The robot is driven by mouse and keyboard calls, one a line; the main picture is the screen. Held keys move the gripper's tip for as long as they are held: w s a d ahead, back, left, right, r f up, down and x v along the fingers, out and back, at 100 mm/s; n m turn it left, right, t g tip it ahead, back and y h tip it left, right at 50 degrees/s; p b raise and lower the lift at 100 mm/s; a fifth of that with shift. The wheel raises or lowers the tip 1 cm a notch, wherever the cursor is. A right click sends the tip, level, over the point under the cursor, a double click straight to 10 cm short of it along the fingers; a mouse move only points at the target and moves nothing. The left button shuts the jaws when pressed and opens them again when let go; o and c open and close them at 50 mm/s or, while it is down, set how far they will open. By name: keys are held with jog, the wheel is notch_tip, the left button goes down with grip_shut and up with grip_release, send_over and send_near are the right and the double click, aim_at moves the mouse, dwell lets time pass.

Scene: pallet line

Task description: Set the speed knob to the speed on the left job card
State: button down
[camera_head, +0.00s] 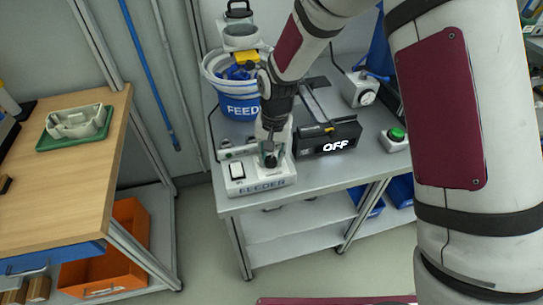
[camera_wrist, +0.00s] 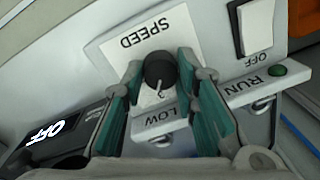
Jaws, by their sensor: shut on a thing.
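The black speed knob (camera_wrist: 160,70) sits on a white plate marked SPEED, upside down in the wrist view. My gripper (camera_wrist: 165,80) has its two green-padded fingers on either side of the knob and is shut on it. In the head view my gripper (camera_head: 270,160) points down onto the FEEDER control box (camera_head: 243,186), covering most of the knob. I cannot make out a job card in either view.
A white rocker switch (camera_head: 237,171) is left of the knob. A dark display (camera_head: 328,139) to the right reads OFF. A green button (camera_head: 396,134) stands farther right and a blue FEEDER bucket (camera_head: 238,106) behind. RUN and LOW labels show beside the knob in the wrist view.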

aim_at(273, 157)
jog(key=n+b, duration=0.1)
jog(key=n, duration=0.4)
jog(key=shift+w+n, duration=0.1)
jog(key=shift+n, duration=0.2)
jog(key=n+b, duration=0.1)
jog(key=n, duration=0.4)
jog(key=shift+n, duration=0.4)
jog(key=shift+b, duration=0.3)
jog(key=c, duration=1.3)
grip_release()
jog(key=r, duration=1.2)
jog(key=shift+w+d, duration=0.15)
jog(key=shift+w, duration=0.05)
